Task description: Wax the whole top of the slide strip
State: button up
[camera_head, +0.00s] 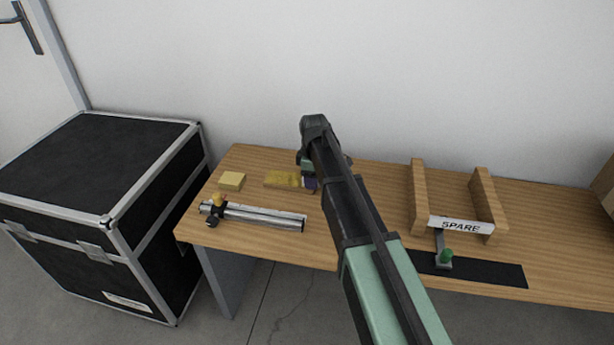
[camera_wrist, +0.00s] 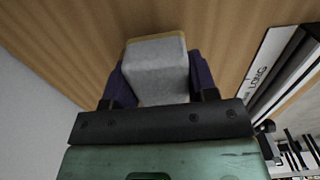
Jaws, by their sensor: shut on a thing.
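A flat strip (camera_head: 283,179), yellow-brown with uneven brighter yellow on it, lies on the table in the head view. It looks like the slide strip, but I cannot be sure. My gripper (camera_wrist: 155,83) is shut on a grey block with a tan far edge (camera_wrist: 155,60), held between its dark purple fingers. In the head view, my gripper (camera_head: 311,184) is at the strip's right end, with my arm covering what lies beyond. I cannot tell whether the block touches anything below. The strip is not recognisable in the wrist view.
A yellow block (camera_head: 232,181) sits left of the strip. A wooden rack marked SPARE (camera_head: 460,225) and a black strip (camera_head: 495,272) are at right. A label reads LONG (camera_wrist: 262,72).

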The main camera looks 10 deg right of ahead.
notch_tip(320, 180, up, 6)
jog(key=p, duration=0.6)
notch_tip(320, 180, up, 3)
jog(key=p, duration=0.3)
dwell(0.5)
